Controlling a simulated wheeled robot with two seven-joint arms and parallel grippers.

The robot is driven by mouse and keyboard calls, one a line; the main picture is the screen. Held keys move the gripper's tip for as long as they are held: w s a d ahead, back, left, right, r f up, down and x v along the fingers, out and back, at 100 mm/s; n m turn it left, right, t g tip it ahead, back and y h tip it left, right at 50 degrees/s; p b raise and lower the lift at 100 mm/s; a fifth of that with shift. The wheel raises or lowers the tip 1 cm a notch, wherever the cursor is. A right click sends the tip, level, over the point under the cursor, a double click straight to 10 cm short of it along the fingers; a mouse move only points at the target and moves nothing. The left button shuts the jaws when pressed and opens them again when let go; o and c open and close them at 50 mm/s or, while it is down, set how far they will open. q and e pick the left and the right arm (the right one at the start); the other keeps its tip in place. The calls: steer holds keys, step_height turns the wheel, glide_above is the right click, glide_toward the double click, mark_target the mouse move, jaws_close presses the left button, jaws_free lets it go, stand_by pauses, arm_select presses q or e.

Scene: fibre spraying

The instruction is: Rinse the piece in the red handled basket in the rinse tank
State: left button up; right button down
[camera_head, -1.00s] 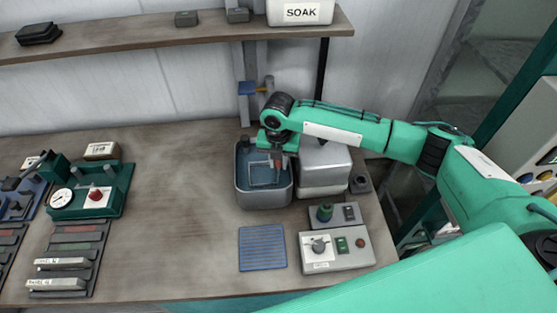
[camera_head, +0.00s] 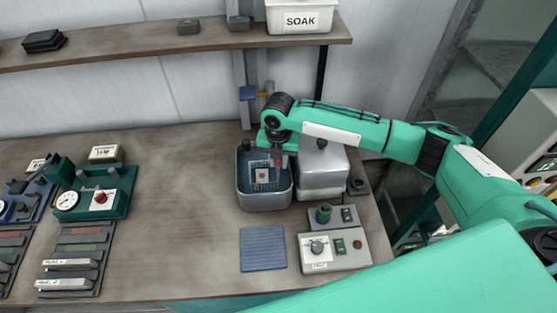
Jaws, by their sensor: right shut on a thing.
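The rinse tank (camera_head: 264,203) is an open grey metal tank with dark water inside, on the right part of the bench. A small wire basket (camera_head: 257,184) with a pale square piece (camera_head: 261,175) in it shows within the tank's mouth. A bit of red handle (camera_head: 278,161) shows above the basket. My right gripper (camera_head: 277,153) is over the tank, shut on the basket's handle; its fingertips are partly hidden by the wrist. I cannot tell how deep the basket sits in the water. My left gripper is out of the picture.
A silver lidded tank (camera_head: 323,176) stands right of the open tank. A control box (camera_head: 334,252) and a blue ribbed mat (camera_head: 263,249) lie in front. Green fixtures (camera_head: 98,192) stand at the left. A shelf (camera_head: 165,41) with a SOAK box (camera_head: 300,16) is above. The middle bench is clear.

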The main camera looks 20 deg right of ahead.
step_height(320, 180, up, 5)
steer(key=p, duration=0.4)
steer(key=shift+r, duration=0.1)
steer(key=shift+r+p, duration=0.3)
steer(key=shift+r, duration=0.95)
